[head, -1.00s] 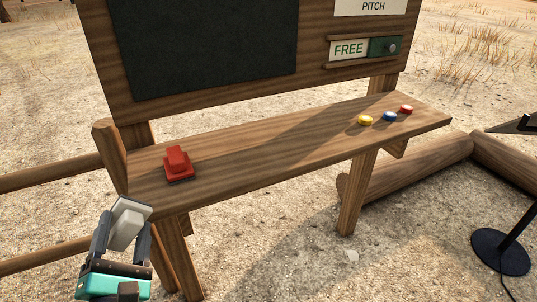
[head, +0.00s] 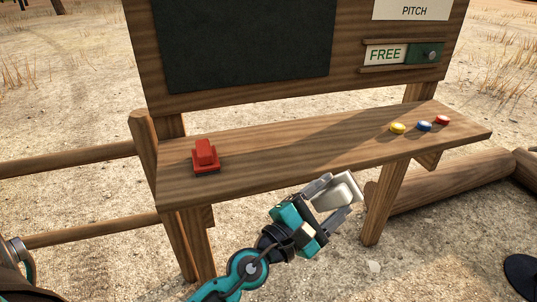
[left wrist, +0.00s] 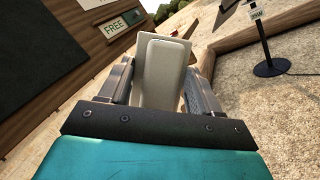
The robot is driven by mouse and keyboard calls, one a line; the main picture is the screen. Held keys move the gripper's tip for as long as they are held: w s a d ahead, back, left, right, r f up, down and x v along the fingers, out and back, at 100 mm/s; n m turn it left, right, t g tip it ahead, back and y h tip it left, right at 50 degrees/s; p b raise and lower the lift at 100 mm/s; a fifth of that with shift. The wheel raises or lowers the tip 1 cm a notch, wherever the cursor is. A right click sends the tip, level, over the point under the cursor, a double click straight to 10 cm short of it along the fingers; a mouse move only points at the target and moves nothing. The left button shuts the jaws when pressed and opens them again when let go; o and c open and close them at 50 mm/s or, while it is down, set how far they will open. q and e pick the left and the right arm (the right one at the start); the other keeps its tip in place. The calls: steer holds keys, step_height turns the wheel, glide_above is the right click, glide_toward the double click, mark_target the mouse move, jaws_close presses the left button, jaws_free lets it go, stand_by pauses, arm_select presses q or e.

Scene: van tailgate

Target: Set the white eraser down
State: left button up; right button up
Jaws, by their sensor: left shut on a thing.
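The white eraser (head: 337,193) is held between the fingers of my left gripper (head: 334,199), in front of and below the front edge of the wooden shelf (head: 290,147). It is apart from the shelf in the head view. The left wrist view shows the white eraser (left wrist: 165,72) close up between both fingers of my left gripper (left wrist: 163,85), with its pale handle facing the camera. My right gripper is not in view.
A red eraser-like block (head: 206,156) sits at the shelf's left end. Yellow (head: 398,128), blue (head: 424,126) and red (head: 442,120) round pieces lie at the right. The shelf's middle is clear. A dark board (head: 245,40) stands behind.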

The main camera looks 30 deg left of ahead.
mark_target(358, 201)
arm_select(q)
steer(key=w+d+m+g+h, duration=0.1)
steer(key=d, duration=0.1)
steer(key=w+d+m+g+h, duration=0.1)
steer(key=d+g+h, duration=0.1)
steer(key=w+d+m+g+h, duration=0.1)
steer(key=w+d+g, duration=0.1)
steer(key=w+d+n+g+y+b, duration=0.1)
steer(key=w+g+y, duration=0.25)
steer(key=w, duration=0.25)
steer(key=w+a+r+n+g+y, duration=0.1)
steer(key=w+a+n+y, duration=0.3)
steer(key=a+n, duration=0.2)
steer(key=s+a+r+n+g+y, duration=0.1)
steer(key=a+r+n+g+y, duration=0.2)
steer(key=a+r+n, duration=0.6)
steer(key=s+a+r+n+g+y+b, duration=0.1)
steer(key=s+a+r+n+g+y, duration=0.1)
steer(key=a+r+n, duration=0.7)
steer(key=a+g+y, duration=0.1)
steer(key=a, duration=0.4)
steer(key=shift+r+n+g, duration=0.2)
steer(key=shift+n+g, duration=0.15)
steer(key=shift+n, duration=0.05)
steer(key=shift+s+f+y, duration=0.1)
steer(key=shift+f+y, duration=0.05)
steer(key=shift+y, duration=0.1)
